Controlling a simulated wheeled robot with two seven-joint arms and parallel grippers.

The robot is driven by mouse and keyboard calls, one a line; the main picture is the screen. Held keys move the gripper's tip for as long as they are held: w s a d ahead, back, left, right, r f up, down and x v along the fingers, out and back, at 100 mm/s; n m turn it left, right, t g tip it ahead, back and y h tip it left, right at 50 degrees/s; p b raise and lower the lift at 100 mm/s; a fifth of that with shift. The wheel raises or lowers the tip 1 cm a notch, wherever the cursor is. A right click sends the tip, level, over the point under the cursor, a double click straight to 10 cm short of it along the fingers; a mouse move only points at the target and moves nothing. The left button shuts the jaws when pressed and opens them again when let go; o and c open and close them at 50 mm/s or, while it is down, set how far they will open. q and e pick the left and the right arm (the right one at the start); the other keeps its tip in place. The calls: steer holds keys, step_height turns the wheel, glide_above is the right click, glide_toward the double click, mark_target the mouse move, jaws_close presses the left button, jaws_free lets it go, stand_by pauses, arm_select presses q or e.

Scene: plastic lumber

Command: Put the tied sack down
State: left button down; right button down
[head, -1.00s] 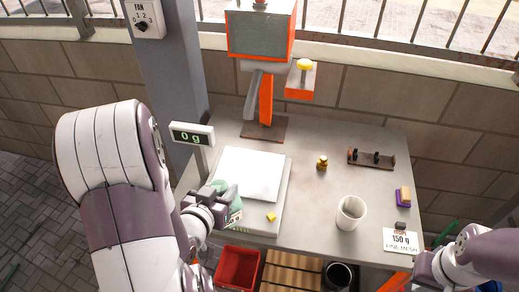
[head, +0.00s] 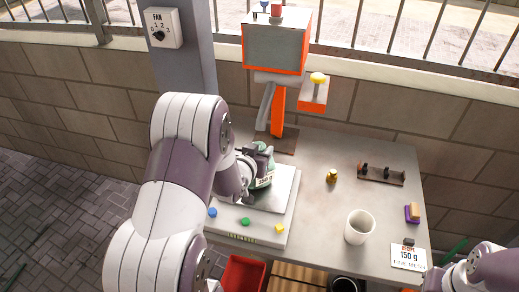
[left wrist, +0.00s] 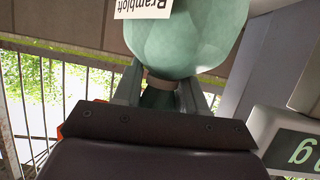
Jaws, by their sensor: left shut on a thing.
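The tied sack (head: 263,168) is pale green with a white label, and it is over the plate of the white scale (head: 278,200). My left gripper (head: 256,158) is shut on the sack. In the left wrist view the gripper (left wrist: 160,92) pinches the sack's tied neck, and the round body of the sack (left wrist: 185,40) fills the top. I cannot tell whether the sack touches the plate. The scale's display shows only in part in the left wrist view (left wrist: 295,150). My right arm is at the lower right, and its fingers do not show clearly.
A white cup (head: 359,227), a brass weight (head: 332,176), a dark rack (head: 381,175) and a 150 g card (head: 408,256) are on the grey table (head: 320,225). An orange machine (head: 276,45) stands at the back. Coloured buttons line the scale's front edge.

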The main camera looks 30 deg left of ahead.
arm_select(q)
steer(key=shift+f, duration=0.15)
steer(key=c, duration=0.7)
jaws_free()
steer(key=shift+s, duration=0.15)
steer(key=shift+c, duration=0.2)
steer(key=shift+o, duration=0.6)
steer(key=shift+s+r, duration=0.2)
steer(key=shift+r, duration=0.1)
steer(key=v, duration=1.1)
steer(key=s+d+f+m+g+h, duration=0.1)
steer(key=s+d+f+g, duration=0.3)
steer(key=s+d+g, duration=0.5)
steer(key=d+m+g, duration=0.1)
steer(key=g, duration=0.2)
steer(key=shift+s+d+h, duration=0.3)
steer(key=shift+s, duration=0.05)
